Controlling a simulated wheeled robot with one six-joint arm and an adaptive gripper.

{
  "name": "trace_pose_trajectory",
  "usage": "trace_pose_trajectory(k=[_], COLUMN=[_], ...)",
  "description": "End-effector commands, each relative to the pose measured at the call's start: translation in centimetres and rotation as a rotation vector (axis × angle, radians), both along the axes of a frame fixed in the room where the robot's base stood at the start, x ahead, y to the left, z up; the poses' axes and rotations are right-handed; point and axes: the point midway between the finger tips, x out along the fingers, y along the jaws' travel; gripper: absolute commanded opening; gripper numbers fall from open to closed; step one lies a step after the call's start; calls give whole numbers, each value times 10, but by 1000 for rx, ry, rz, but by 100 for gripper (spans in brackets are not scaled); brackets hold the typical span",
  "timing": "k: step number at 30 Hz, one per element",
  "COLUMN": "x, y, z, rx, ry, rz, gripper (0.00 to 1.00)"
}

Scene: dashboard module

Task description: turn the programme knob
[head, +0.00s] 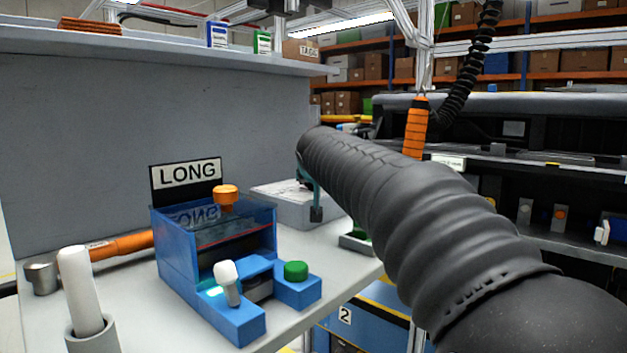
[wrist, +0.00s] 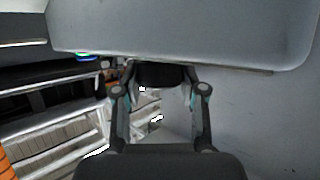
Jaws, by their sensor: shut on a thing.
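In the wrist view my gripper (wrist: 160,84) has its two fingers on either side of a dark rounded block, the programme knob (wrist: 160,74), at the lower edge of a large grey housing (wrist: 185,28). The fingers are shut on it. The knob's face and any markings cannot be seen. In the head view only part of my gripper (head: 314,200) shows, beyond my dark arm, beside a pale grey box (head: 283,207) on the bench. The knob is hidden there.
A blue fixture (head: 180,262) with a LONG sign (head: 187,172), orange knob (head: 227,195), white lever (head: 228,280) and green button (head: 296,270) stands on the bench left of my arm. A white cylinder (head: 80,290) stands front left. An orange-handled tool (head: 122,244) lies behind.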

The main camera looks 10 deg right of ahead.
Motion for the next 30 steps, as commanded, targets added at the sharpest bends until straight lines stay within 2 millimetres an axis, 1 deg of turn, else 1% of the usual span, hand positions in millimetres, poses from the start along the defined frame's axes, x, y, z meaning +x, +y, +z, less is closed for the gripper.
trace_pose_trajectory(k=[9,25,26,27,28,30], x=[0,0,0,0,0,0], y=[0,0,0,0,0,0], z=[-2,-2,-2,-2,-2,-1], rx=[2,2,2,2,2,2], ry=[2,4,4,4,4,4], rz=[-51,-61,-61,-61,-61,-61], gripper=[6,6,48,58,66,67])
